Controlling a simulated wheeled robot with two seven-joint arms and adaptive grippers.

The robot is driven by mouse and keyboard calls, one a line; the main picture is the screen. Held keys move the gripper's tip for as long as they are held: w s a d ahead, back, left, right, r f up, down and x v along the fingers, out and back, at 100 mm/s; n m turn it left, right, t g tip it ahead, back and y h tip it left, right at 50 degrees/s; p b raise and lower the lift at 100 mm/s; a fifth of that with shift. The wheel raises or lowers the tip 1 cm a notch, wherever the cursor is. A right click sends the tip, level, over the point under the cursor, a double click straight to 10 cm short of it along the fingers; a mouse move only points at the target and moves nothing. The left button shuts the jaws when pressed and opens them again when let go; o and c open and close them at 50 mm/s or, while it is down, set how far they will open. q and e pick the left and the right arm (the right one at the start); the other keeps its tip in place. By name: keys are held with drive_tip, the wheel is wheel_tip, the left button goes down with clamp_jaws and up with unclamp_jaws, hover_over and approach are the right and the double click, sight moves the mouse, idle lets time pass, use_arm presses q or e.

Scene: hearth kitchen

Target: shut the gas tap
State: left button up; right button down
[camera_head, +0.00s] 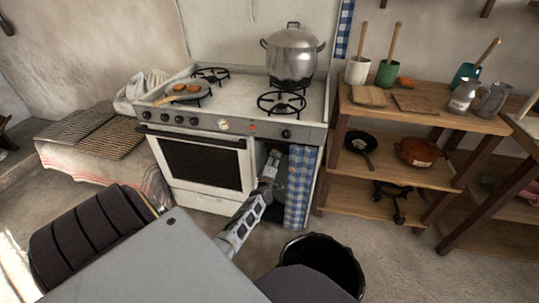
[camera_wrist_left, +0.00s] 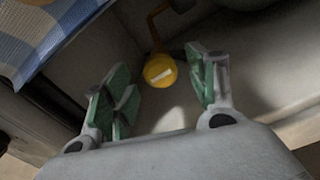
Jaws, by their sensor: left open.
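The gas tap (camera_wrist_left: 160,71) shows in the left wrist view as a round yellow knob with a pale bar across its face, next to a brown pipe (camera_wrist_left: 156,30). My left gripper (camera_wrist_left: 160,92) is open, with green-padded fingers on either side of the picture. The knob lies between and just beyond the fingertips, and I see no contact. In the head view my left gripper (camera_head: 268,172) reaches into the open bay at the right of the stove (camera_head: 203,163). The tap is hidden there. My right gripper does not show.
A blue checked curtain (camera_head: 300,185) hangs at the bay's right side. A large pot (camera_head: 291,57) and a pan (camera_head: 184,91) stand on the stove. A wooden shelf (camera_head: 395,205) is close on the right. A black bin (camera_head: 335,252) stands on the floor in front.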

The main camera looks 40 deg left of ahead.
use_arm(q)
drive_tip(key=v, duration=0.8)
idle(0.9)
